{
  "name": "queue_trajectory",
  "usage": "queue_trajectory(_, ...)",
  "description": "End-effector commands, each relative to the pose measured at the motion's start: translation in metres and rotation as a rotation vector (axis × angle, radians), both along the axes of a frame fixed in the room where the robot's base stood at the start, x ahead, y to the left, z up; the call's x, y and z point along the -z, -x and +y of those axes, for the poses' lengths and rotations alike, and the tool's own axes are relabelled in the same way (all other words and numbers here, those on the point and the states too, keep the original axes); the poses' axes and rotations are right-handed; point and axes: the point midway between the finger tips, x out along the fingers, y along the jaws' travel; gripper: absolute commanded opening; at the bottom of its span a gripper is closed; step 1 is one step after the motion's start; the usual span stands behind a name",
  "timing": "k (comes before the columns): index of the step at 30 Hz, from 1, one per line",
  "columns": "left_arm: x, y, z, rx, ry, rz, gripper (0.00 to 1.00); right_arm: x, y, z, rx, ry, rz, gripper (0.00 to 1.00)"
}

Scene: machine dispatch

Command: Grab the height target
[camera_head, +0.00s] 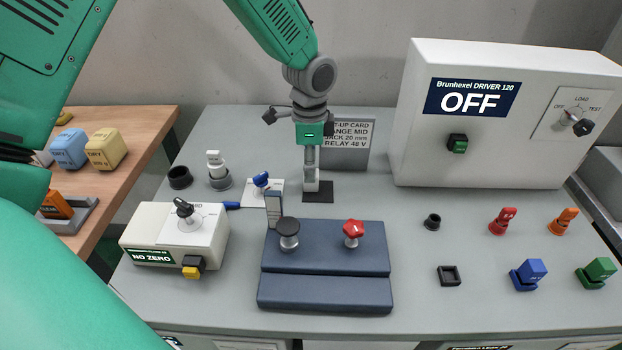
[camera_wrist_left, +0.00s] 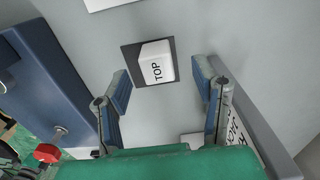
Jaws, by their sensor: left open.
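The height target seems to be the white block marked TOP (camera_wrist_left: 157,64), which stands on a dark square pad (camera_wrist_left: 128,52). In the head view the block (camera_head: 311,186) is partly hidden behind my finger, on the dark pad (camera_head: 325,194) behind the blue fixture. My left gripper (camera_head: 311,172) points down over it; its fingers overlap in the head view. In the left wrist view the gripper (camera_wrist_left: 163,80) is open, with one finger on each side of the block and visible gaps. My right gripper is not in view.
The blue fixture (camera_head: 325,292) with black and red knobs stands in front. A set-up card (camera_head: 352,140) stands close behind the gripper. Several small coloured parts lie front right.

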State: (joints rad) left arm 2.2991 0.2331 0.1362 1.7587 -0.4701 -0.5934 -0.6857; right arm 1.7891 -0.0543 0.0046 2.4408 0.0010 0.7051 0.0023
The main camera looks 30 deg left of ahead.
Motion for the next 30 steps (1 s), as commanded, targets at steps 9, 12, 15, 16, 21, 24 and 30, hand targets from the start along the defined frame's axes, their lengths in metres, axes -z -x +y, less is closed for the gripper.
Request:
queue_trajectory(9,0.042,0.001,-0.002,0.001,-0.002,0.001,0.53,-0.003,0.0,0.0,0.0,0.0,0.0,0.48)
queue_trajectory(12,0.044,0.001,-0.001,0.001,-0.001,0.001,0.53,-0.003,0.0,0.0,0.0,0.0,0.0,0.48)
queue_trajectory(15,0.044,0.001,-0.001,0.001,0.0,0.0,0.53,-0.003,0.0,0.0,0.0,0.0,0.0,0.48)
queue_trajectory(16,0.044,0.001,-0.001,0.001,0.0,0.0,0.53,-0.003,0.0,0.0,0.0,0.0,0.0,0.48)
queue_trajectory(21,0.044,0.001,-0.001,0.001,-0.001,0.001,0.01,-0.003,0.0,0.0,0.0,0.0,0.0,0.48)
queue_trajectory(24,0.044,0.001,-0.001,0.001,-0.001,0.001,0.0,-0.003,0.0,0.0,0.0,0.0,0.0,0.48)
queue_trajectory(30,0.043,0.001,-0.001,0.001,-0.001,0.001,0.0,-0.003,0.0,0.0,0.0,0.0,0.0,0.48)
